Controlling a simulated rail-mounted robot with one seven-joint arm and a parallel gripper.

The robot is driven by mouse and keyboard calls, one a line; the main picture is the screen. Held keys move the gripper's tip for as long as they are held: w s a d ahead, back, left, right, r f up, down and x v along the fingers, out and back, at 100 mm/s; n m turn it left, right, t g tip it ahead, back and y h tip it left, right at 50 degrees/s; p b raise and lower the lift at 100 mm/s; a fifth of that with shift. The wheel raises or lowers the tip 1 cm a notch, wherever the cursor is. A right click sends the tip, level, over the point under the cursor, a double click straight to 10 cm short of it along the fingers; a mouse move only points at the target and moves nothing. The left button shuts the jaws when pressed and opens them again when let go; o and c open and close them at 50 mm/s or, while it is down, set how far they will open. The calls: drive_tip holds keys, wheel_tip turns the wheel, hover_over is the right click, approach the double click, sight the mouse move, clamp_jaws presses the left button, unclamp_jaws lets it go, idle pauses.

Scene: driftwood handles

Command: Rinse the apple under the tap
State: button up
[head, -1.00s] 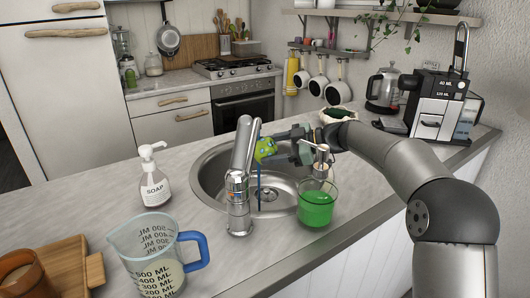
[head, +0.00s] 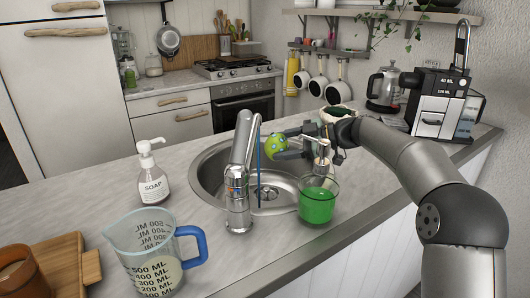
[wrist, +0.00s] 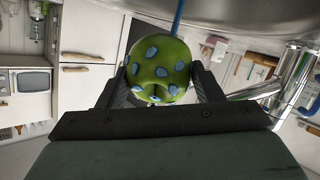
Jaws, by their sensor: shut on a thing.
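The green apple (head: 275,143) is held above the sink (head: 207,183). In the wrist view the apple (wrist: 160,68) shows several blue patches on its skin. My gripper (head: 283,146) is shut on the apple, with one black finger on each side of it in the wrist view (wrist: 162,82). The chrome tap (head: 239,185) stands at the near edge of the sink. A thin blue stream (head: 259,170) runs down from its spout. In the head view the apple is just right of the stream, with a small gap between them.
A glass of green liquid (head: 317,202) stands at the sink's near right edge, close below my arm. A metal pump dispenser (head: 321,160) is behind it. A soap bottle (head: 153,178) and a measuring jug (head: 155,258) stand left. A coffee machine (head: 440,103) is at the right.

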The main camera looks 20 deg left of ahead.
drive_tip(key=d, duration=0.2)
drive_tip(key=d+b, duration=0.1)
drive_tip(key=shift+w+d+b, duration=0.3)
drive_tip(key=shift+w+d, duration=0.05)
idle(0.9)
drive_tip(key=s+p+v, duration=0.1)
drive_tip(key=p+v, duration=0.7)
drive_tip(key=p, duration=0.9)
drive_tip(key=shift+d+f, duration=0.2)
drive_tip(key=shift+d, duration=0.35)
drive_tip(key=shift+r+p, duration=0.15)
drive_tip(key=shift+p, duration=0.4)
